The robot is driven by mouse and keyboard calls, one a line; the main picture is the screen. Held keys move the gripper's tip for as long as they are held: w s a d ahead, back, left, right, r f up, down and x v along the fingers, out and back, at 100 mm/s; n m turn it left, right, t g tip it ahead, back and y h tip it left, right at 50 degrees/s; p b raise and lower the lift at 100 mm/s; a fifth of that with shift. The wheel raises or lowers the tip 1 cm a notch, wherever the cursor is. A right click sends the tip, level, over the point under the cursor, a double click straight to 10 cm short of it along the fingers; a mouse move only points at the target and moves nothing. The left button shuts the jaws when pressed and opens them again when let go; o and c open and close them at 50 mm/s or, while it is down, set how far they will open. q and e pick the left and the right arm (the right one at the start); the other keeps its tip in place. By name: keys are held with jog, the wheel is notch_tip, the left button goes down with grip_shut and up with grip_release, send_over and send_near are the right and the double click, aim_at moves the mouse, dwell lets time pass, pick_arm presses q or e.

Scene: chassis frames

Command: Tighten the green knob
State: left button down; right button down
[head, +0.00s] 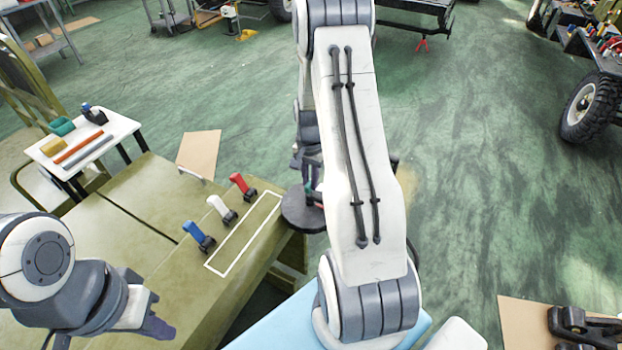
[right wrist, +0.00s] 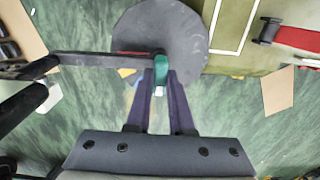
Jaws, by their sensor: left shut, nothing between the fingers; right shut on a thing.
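The green knob (right wrist: 160,66) shows in the right wrist view, in front of a dark grey round disc (right wrist: 165,25). My right gripper (right wrist: 161,80) is shut on the knob, with one finger on each side of it. In the head view my right arm hides most of the gripper and the knob; the disc (head: 300,212) shows beside the arm. My left gripper (head: 158,328) is shut and empty over the olive bench at the lower left.
Blue (head: 199,236), white (head: 222,209) and red (head: 243,186) handled parts stand on the olive bench (head: 120,215) beside a white outlined rectangle. A small white table (head: 115,128) with tools stands at the left. A dark bar (right wrist: 100,59) reaches toward the knob in the right wrist view.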

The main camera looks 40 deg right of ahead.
aim_at(310, 181)
jog(key=shift+w+r, duration=0.1)
jog(key=shift+w, duration=0.05)
jog(key=c, duration=0.8)
grip_release()
jog(key=shift+a, duration=0.1)
notch_tip(310, 181, up, 10)
jog(key=b, duration=0.1)
jog(key=shift+r, duration=0.2)
